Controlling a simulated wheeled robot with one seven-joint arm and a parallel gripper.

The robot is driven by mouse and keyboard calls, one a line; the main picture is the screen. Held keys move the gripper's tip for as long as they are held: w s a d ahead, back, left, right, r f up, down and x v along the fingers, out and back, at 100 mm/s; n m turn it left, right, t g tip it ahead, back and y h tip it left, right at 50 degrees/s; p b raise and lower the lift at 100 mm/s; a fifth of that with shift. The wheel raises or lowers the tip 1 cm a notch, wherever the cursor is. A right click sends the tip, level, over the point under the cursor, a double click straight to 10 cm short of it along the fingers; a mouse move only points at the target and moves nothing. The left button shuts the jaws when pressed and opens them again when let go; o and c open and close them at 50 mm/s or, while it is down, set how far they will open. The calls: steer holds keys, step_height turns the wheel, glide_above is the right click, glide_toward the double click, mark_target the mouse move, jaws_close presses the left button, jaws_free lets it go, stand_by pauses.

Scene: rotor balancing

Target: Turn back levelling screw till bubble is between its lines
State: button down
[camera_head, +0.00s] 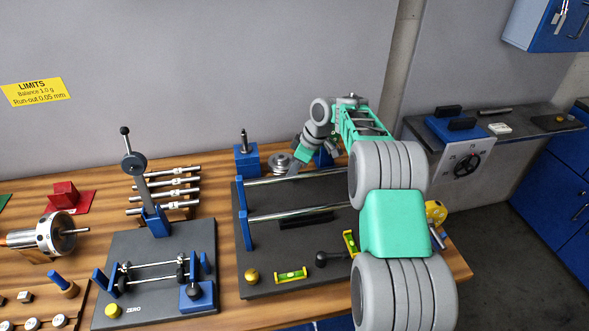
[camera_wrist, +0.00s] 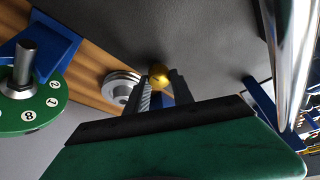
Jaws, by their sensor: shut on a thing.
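My gripper (camera_wrist: 162,84) is shut on a brass-coloured round knob (camera_wrist: 158,74), the levelling screw, which shows between the fingertips in the wrist view. In the head view my gripper (camera_head: 297,165) is low at the back of the dark stand plate (camera_head: 262,235), and the held knob is hidden. A yellow-green level (camera_head: 290,275) lies along the plate's front. A second level (camera_head: 351,243) lies crosswise, partly beside my arm. Their bubbles are too small to read against the lines. Another yellow knob (camera_head: 251,277) sits at the front left corner of the plate.
A silver stepped disc (camera_head: 281,163) stands close to my gripper, also in the wrist view (camera_wrist: 121,86). Two steel rails (camera_head: 290,212) on blue posts span the plate. A green numbered disc (camera_wrist: 30,108) is at the wrist view's left. My arm covers the plate's right side.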

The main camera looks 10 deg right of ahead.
steer(key=c, duration=1.1)
jaws_free()
steer(key=shift+r, duration=0.1)
steer(key=v, duration=0.7)
steer(key=shift+d+r, duration=0.15)
steer(key=shift+r, duration=0.1)
steer(key=shift+s, duration=0.1)
